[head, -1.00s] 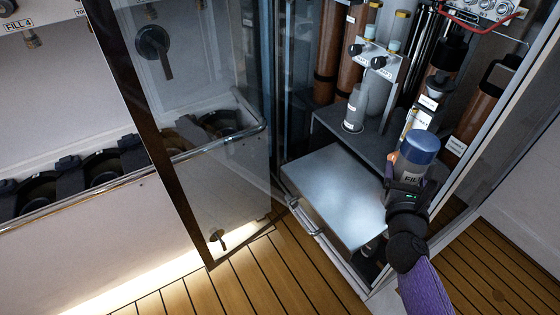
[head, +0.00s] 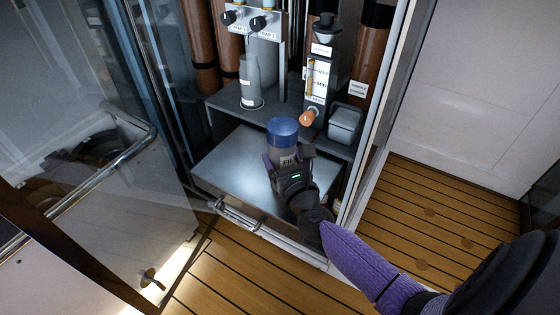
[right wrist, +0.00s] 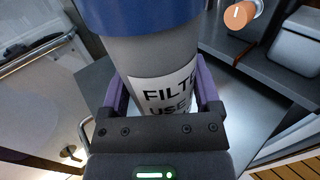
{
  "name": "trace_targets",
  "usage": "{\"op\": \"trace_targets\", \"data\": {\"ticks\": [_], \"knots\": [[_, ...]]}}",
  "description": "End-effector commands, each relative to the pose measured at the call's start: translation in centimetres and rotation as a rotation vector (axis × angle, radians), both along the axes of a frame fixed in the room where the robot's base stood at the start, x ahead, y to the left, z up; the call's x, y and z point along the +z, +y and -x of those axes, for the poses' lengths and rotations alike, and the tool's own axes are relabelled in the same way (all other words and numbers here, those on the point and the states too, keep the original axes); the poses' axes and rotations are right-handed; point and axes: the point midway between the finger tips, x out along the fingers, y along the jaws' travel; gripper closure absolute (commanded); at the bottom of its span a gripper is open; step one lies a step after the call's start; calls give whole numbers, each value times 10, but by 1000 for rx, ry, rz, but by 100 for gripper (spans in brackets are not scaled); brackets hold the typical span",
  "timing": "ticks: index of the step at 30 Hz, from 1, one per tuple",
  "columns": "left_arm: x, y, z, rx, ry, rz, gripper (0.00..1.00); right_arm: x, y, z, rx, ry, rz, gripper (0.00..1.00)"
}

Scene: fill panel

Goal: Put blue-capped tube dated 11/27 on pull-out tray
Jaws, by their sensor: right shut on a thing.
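The blue-capped tube (head: 283,140) is a grey cylinder with a blue cap and a white label. My right gripper (head: 280,165) is shut on it and holds it upright over the pull-out tray (head: 227,165). In the right wrist view the tube (right wrist: 135,65) stands between the two purple fingers of the gripper (right wrist: 155,95). Its label starts with "FILT" and "USE"; no date can be read. The tray is a flat, bare metal plate, pulled out at the cabinet's front. I cannot tell whether the tube's base touches it. My left gripper is out of view.
A grey bottle (head: 250,82) stands on the dark shelf (head: 222,104) behind the tray. An orange-tipped part (head: 308,118) and a grey lidded box (head: 345,122) are at the right. A glass door (head: 90,130) hangs open at the left. The tray's left part is clear.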

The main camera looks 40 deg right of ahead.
Motion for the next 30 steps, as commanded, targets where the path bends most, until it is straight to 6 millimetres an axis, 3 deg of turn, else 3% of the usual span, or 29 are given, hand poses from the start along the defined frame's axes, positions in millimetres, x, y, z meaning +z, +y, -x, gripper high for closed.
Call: {"op": "trace_targets", "data": {"ticks": [4, 5, 7, 17, 30], "knots": [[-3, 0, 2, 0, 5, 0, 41, -4, 0, 0, -1, -1, 0, 100], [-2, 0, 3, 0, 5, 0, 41, -3, 0, 0, 0, 0, 0, 16], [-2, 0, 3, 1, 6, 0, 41, -2, 0, 0, 0, -1, 0, 1], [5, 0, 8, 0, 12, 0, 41, 3, 1, 4, 1, 0, 0, 0], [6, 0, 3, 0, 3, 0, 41, 0, 29, 101, 0, 3, 1, 0]]}}
